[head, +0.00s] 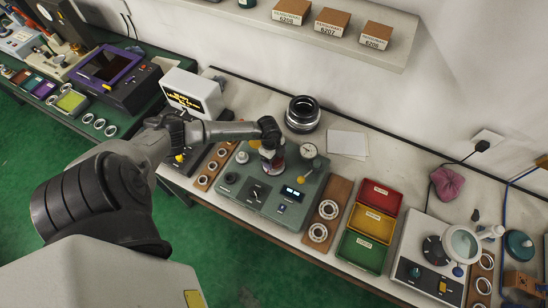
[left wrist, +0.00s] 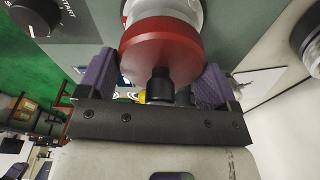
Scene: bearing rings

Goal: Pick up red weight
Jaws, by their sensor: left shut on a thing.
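The red weight (left wrist: 160,45) is a round red disc with a black knob (left wrist: 159,86), large in the left wrist view. It sits against a pale cylindrical part above it in that picture. My left gripper (left wrist: 157,92) has its two purple fingers on either side of the weight and is shut on it. In the head view the left gripper (head: 270,143) is over the green test device (head: 238,190), and a bit of the red weight (head: 275,168) shows below it. The weight is partly hidden by the gripper there. My right gripper is not in view.
A dial gauge (head: 309,150) stands close right of the gripper. Wooden boards with bearing rings (head: 325,220) flank the device. Red, yellow and green bins (head: 370,221) stand to the right. A black ringed part (head: 302,114) and white paper (head: 347,144) lie behind.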

